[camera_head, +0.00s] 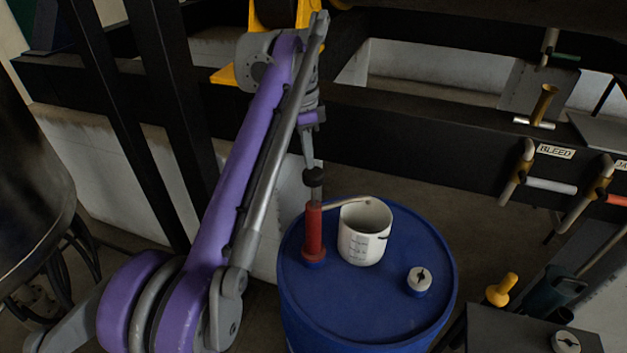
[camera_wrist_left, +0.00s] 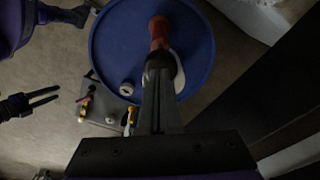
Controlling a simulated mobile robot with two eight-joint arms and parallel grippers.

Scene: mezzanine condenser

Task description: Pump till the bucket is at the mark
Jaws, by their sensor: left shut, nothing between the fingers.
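A red hand pump (camera_head: 314,235) stands on the blue drum (camera_head: 350,310), with a black knob (camera_head: 313,177) on its rod. Its thin spout (camera_head: 345,203) reaches over the white bucket (camera_head: 364,247), which stands upright on the drum. The bucket has scale lines on its side; the liquid level inside cannot be made out. My left gripper (camera_head: 309,160) is shut and empty, pointing down just above the knob. In the left wrist view its fingers (camera_wrist_left: 160,95) cover part of the pump and bucket. My right gripper (camera_wrist_left: 45,97) shows there, open and empty.
A white cap (camera_head: 419,280) sits on the drum's right side. A grey box (camera_head: 520,330) with a yellow-handled lever (camera_head: 502,290) stands at lower right. Valve handles with a BLEED label (camera_head: 555,151) line the dark beam. Black posts stand behind my left arm.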

